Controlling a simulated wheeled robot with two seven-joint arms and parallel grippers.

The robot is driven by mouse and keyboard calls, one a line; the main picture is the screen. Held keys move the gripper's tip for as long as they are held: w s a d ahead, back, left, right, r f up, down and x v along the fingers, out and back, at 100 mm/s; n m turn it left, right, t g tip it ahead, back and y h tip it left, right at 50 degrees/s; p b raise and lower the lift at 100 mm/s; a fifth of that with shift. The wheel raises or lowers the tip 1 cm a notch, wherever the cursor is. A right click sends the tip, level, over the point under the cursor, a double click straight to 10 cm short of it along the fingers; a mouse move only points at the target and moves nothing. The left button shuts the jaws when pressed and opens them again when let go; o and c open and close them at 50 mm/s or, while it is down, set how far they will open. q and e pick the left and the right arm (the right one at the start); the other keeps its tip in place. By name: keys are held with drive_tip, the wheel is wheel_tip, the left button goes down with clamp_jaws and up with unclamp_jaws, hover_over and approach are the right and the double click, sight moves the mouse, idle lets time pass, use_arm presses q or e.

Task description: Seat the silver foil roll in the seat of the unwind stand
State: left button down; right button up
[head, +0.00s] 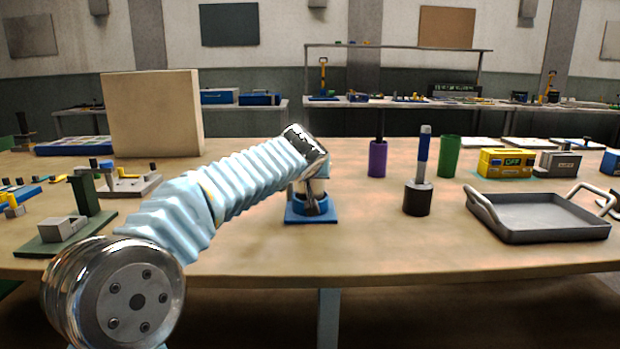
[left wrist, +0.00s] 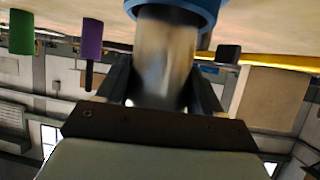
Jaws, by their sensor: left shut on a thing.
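The silver foil roll (left wrist: 165,65) stands between the two dark fingers of my left gripper (left wrist: 163,85) in the left wrist view, which shows the scene upside down. The gripper is shut on it. The unwind stand (head: 326,219), a blue square base with a round blue seat, is on the table in the middle of the head view. My left gripper (head: 313,192) is directly over it, and the roll's lower end meets the blue seat (left wrist: 212,10). How deep it sits is hidden. In the head view the gripper mostly hides the roll. My right gripper is not in view.
A purple cylinder (head: 377,159), a black cylinder with a blue-handled post (head: 417,199) and a green cylinder (head: 449,157) stand to the right. A grey tray (head: 540,236) is farther right. A green fixture (head: 92,215) and a beige panel (head: 153,113) are left. Table in front of the stand is clear.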

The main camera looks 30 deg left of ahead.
use_arm(q)
drive_tip(key=shift+f, duration=0.85)
drive_tip(key=shift+c, duration=2.3)
unclamp_jaws()
drive_tip(key=shift+w+f, duration=0.1)
drive_tip(key=shift+w, duration=0.05)
drive_tip(key=shift+o, duration=0.2)
drive_tip(key=shift+w, duration=0.1)
